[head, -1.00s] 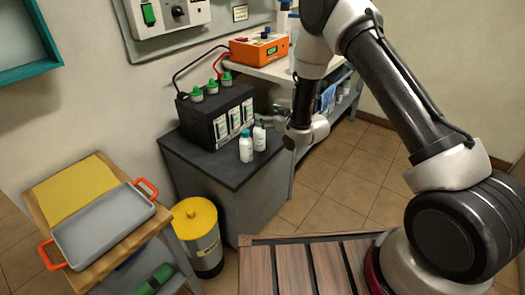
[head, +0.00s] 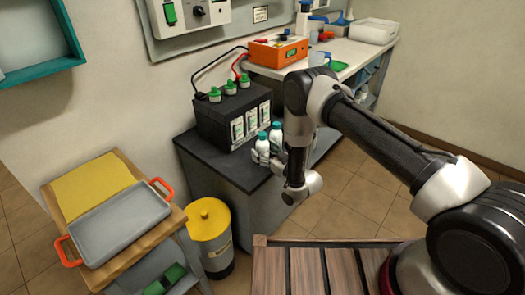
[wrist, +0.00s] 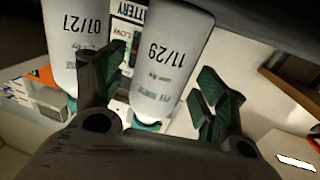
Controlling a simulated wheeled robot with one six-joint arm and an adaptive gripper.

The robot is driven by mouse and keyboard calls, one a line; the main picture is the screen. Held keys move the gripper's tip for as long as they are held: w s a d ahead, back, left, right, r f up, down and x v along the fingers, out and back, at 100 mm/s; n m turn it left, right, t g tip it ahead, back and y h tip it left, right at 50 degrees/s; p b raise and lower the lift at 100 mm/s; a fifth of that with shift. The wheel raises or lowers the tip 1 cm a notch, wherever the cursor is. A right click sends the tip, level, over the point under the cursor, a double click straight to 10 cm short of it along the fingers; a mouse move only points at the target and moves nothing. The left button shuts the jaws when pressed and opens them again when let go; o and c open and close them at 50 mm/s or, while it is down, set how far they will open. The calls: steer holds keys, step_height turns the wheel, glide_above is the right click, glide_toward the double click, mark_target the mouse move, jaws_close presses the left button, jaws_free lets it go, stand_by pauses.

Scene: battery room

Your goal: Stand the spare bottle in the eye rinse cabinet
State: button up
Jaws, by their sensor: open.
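Two white bottles with teal caps stand close together on the dark cabinet top (head: 222,163), the left bottle (head: 262,148) and the right bottle (head: 277,134). In the wrist view, which is upside down, one bottle (wrist: 172,58) reads 11/29 and the other (wrist: 73,45) reads 07/27. My gripper (wrist: 155,90) is open, with the 11/29 bottle between its dark fingers and one finger between the two bottles. I cannot tell whether the fingers touch it. In the head view my gripper (head: 278,162) is beside the bottles. A teal-edged wall cabinet (head: 72,32) is cut off at upper left.
A black battery (head: 232,115) with green caps stands behind the bottles. An orange charger (head: 278,49) sits on the back bench. A grey tray (head: 120,222) with orange handles lies on a cart at left. A yellow-lidded bin (head: 208,218) stands between.

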steer(key=shift+w+a, duration=0.4)
steer(key=shift+w, duration=0.1)
steer(key=c, duration=1.4)
